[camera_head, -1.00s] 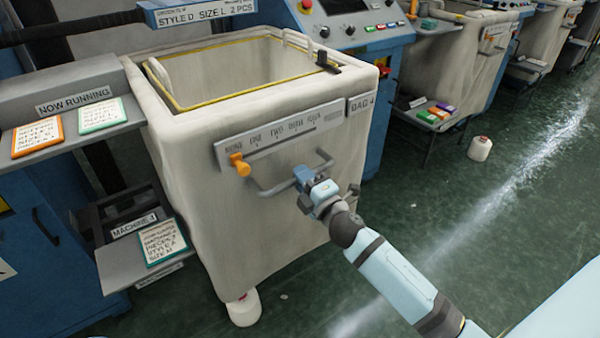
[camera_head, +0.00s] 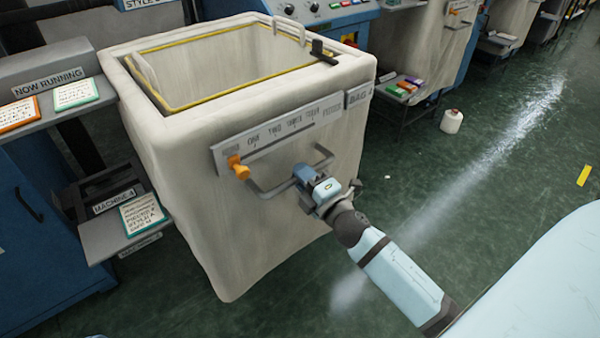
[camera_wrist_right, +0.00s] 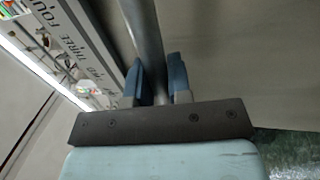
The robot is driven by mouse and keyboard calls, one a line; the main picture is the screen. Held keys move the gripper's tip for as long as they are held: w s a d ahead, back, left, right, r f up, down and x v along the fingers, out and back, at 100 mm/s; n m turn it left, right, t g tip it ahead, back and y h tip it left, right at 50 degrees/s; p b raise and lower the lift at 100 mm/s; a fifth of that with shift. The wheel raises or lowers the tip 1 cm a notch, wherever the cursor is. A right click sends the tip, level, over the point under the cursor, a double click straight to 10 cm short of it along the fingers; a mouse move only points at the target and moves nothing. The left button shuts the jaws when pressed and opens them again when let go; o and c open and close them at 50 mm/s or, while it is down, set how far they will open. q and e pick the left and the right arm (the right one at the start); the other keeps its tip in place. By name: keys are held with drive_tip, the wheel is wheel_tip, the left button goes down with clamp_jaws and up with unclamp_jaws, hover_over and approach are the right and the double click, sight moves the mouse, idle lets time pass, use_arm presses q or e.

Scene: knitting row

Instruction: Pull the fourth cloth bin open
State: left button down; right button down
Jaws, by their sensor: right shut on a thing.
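The cloth bin (camera_head: 250,245) is a large cream fabric box labelled BAG 4, open at the top with a yellow inner rim. It stands out in front of the blue machine. A grey bar handle (camera_head: 275,190) runs across its front, below a counter strip with an orange slider (camera_head: 238,167). My right gripper (camera_head: 308,178) is shut on the handle, right of its middle. In the right wrist view the bar (camera_wrist_right: 143,40) passes between the two blue fingers (camera_wrist_right: 158,80). The inside bottom of the bin is hidden. My left gripper is not in view.
A shelf with NOW RUNNING cards (camera_head: 76,94) and a lower MACHINE 4 tray (camera_head: 120,240) stand close on the bin's left. A white bottle (camera_head: 451,121) is on the floor at right. Green floor in front and right is mostly clear.

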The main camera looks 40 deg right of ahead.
drive_tip(key=c, duration=1.1)
unclamp_jaws()
drive_tip(key=shift+o, duration=0.2)
drive_tip(key=shift+s, duration=0.1)
drive_tip(key=v, duration=1.3)
drive_tip(key=shift+s, duration=0.3)
drive_tip(key=shift+f, duration=0.1)
